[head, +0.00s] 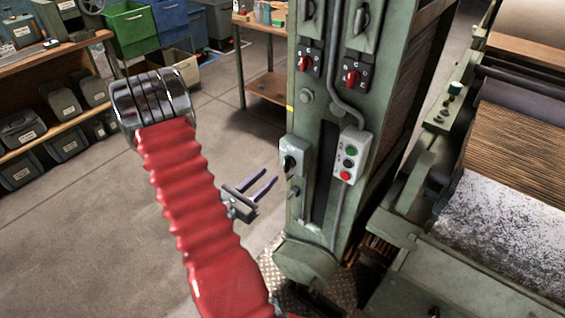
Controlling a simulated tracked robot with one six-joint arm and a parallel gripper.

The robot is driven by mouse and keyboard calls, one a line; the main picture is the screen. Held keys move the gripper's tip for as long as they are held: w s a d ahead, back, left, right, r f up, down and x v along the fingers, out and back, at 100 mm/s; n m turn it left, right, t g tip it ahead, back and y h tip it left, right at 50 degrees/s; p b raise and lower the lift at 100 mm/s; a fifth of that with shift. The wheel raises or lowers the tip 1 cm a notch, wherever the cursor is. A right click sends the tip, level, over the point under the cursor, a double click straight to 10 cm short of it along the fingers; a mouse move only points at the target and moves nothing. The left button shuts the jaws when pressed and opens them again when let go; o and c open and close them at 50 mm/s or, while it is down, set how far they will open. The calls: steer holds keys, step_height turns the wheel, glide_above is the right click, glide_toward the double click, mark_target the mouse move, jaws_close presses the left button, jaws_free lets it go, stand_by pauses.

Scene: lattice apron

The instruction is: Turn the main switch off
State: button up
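A green machine column (318,120) stands right of centre and carries several controls. A grey box with a black rotary knob (290,162) is on its left face edge. Higher up are two red rotary switches on black plates, a left one (305,63) and a right one (353,78). No readable label tells me which control is the main switch. My gripper (272,176) is just left of the column, below and left of the grey box, with its two dark fingers apart and nothing between them. It looks clear of the knob, but the depth gap is hard to judge.
A grey conduit (336,215) runs down the column. A roller machine (500,190) fills the right side. Shelves with bins (60,100) stand at left; the floor (225,110) between is clear.

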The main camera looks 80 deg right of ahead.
mark_target(284, 160)
steer(key=shift+x, duration=4.5)
jaws_close()
